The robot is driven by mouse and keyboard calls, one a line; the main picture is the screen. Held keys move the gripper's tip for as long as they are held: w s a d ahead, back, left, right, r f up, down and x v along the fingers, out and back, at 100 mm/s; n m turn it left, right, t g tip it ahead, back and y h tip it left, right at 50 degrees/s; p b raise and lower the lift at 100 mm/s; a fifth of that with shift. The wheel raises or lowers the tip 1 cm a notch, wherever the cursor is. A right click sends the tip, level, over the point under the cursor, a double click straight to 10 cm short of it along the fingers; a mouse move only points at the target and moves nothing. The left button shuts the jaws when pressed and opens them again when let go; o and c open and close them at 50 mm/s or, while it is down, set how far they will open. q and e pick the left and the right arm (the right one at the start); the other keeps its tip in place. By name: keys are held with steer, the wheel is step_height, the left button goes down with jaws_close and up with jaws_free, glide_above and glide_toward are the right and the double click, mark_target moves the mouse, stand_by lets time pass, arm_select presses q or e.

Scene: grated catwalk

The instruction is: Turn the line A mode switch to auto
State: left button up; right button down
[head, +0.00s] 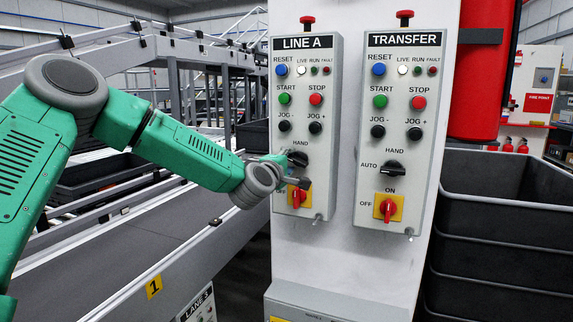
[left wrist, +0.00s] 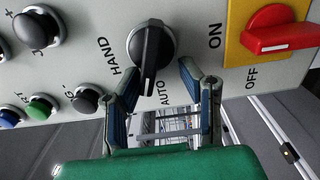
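The LINE A panel (head: 305,110) is on a white post, with its black mode switch (head: 298,158) below the HAND label. My left gripper (head: 292,171) is at this switch and partly hides it and its AUTO label. In the left wrist view the switch knob (left wrist: 150,50) is upper centre. Its bar points down in that picture, close to the AUTO label. My left gripper (left wrist: 160,80) is open there, one finger on each side of the bar's lower end, with gaps visible. Contact is not clear. My right gripper is in neither view.
A red rotary switch on a yellow plate (head: 292,197) is just below. Buttons sit above. The similar TRANSFER panel (head: 398,110) is to the right. Dark stacked bins (head: 500,190) stand far right. A conveyor rail (head: 190,250) runs under my left arm.

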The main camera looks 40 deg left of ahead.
arm_select(q)
steer(key=shift+d, duration=0.15)
steer(key=shift+s, duration=0.15)
steer(key=shift+s+f, duration=0.2)
steer(key=v, duration=1.1)
steer(key=shift+r, duration=0.2)
steer(key=shift+d, duration=0.1)
